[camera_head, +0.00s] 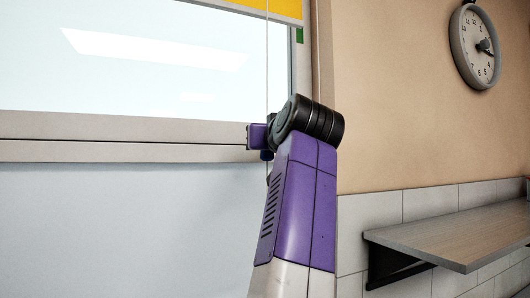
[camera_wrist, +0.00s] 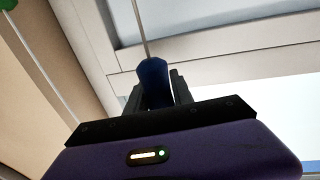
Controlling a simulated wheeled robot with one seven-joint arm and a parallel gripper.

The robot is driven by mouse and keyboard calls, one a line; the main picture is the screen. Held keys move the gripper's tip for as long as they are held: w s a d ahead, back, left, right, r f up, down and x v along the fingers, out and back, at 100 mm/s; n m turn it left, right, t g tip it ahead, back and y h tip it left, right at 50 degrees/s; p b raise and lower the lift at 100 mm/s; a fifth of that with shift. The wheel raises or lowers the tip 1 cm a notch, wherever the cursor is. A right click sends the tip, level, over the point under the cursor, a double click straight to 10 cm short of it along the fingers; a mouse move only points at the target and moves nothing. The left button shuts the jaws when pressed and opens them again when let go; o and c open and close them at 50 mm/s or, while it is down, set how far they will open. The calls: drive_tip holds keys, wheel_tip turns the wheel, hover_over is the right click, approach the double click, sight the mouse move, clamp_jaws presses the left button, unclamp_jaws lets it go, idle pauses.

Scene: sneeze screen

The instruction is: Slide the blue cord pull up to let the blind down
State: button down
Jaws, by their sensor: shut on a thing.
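The blue cord pull (camera_wrist: 153,82) hangs on a thin cord and stands between the two fingers of my gripper (camera_wrist: 156,92) in the wrist view. The fingers are shut on it from both sides. In the head view only a small dark blue part of the cord pull (camera_head: 267,155) shows below my wrist, and my arm hides most of the fingers. The cord (camera_head: 267,60) runs straight up from there in front of the window. The yellow blind (camera_head: 265,6) shows at the top of the window, with its lower edge near the top of the picture.
The window frame (camera_head: 120,128) and its sill run behind my gripper. A wall clock (camera_head: 475,46) hangs at the upper right. A wooden shelf (camera_head: 450,240) on a black bracket juts from the tiled wall at the lower right.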

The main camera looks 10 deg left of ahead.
drive_tip(key=shift+r, duration=0.65)
drive_tip(key=c, duration=1.1)
unclamp_jaws()
drive_tip(key=b+v, duration=0.3)
drive_tip(key=v, duration=0.4)
drive_tip(key=shift+s, duration=0.35)
drive_tip(key=shift+d, duration=0.2)
